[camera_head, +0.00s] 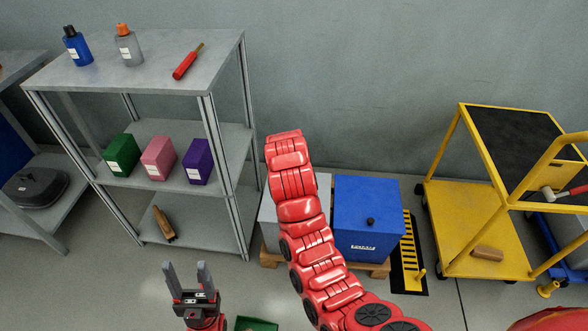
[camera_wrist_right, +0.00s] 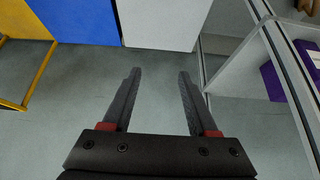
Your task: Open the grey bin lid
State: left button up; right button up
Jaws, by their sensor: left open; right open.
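The grey bin (camera_head: 268,213) stands on a wooden pallet between the shelf and the blue bin. My right arm covers most of it in the head view, and its lid is hard to make out. In the right wrist view a pale face that looks like the grey bin (camera_wrist_right: 157,22) is at the top, beyond the fingertips. My right gripper (camera_wrist_right: 160,74) is open and empty over the floor, apart from the bin; the head view does not show its fingers. My left gripper (camera_head: 186,267) is open and empty in front of the shelf, at the bottom of the head view.
The metal shelf (camera_head: 140,64) with bottles and boxes is close on the left. A yellow cart (camera_head: 452,222) stands at right. A green container (camera_head: 256,324) shows near my left gripper.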

jog(key=shift+v, duration=1)
